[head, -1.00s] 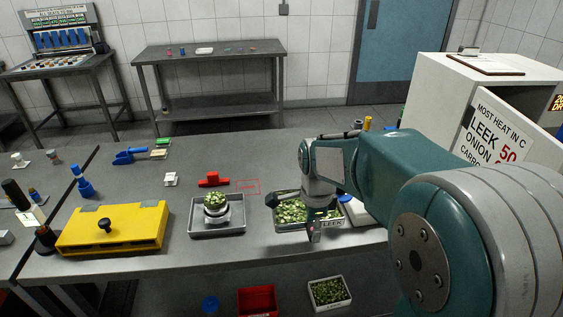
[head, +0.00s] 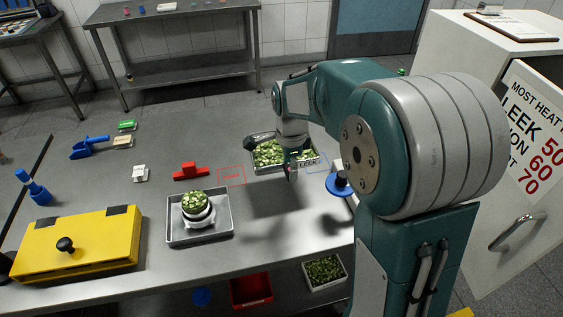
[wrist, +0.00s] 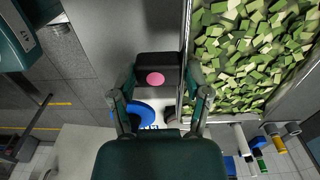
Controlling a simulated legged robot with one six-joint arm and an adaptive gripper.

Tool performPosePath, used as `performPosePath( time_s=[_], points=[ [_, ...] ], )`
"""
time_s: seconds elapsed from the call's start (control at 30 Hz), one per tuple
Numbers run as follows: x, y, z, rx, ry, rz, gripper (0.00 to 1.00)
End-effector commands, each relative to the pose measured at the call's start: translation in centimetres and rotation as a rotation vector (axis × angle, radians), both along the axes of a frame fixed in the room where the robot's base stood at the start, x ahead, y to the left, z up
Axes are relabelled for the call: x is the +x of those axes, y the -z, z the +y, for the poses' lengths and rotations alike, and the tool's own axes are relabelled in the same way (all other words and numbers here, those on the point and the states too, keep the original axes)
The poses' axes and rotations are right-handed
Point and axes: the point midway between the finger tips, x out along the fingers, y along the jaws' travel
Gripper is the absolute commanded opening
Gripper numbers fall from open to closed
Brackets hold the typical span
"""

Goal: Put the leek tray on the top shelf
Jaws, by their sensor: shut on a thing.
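The leek tray (head: 318,157) is a metal tray of chopped green pieces with a LEEK label, right of centre in the head view. It seems raised above the table, with a dark shadow in front of it. My gripper (head: 291,172) is at its near side. In the wrist view my gripper (wrist: 160,108) has its fingers on either side of a black block with a pink dot (wrist: 157,72), beside the tray's rim (wrist: 185,60). The white cabinet (head: 450,50) stands at the right, its door (head: 510,230) ajar. Its inside and any shelf are hidden.
A tray (head: 170,230) with a bowl of green pieces stands left of centre, near a yellow box (head: 80,245). A red block (head: 191,171) and a blue knob (head: 339,183) are on the table (head: 120,185). Crates sit below. A low-shelved table (head: 180,40) stands behind.

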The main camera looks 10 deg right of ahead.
Motion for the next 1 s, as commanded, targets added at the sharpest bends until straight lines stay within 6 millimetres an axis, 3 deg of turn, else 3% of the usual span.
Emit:
performPosePath(
  time_s=[0.3,0.5,0.77,1.0],
  points=[
    [6.0,2.8,-1.4,0.0,0.001,0.0,0.01],
    [8.6,6.3,-2.0,0.0,0.0,0.0,0.01],
    [10.1,8.1,-2.3,0.0,0.0,-0.003,0.01],
    [10.4,11.2,-2.3,0.0,-0.001,-0.001,0.01]
  ],
)
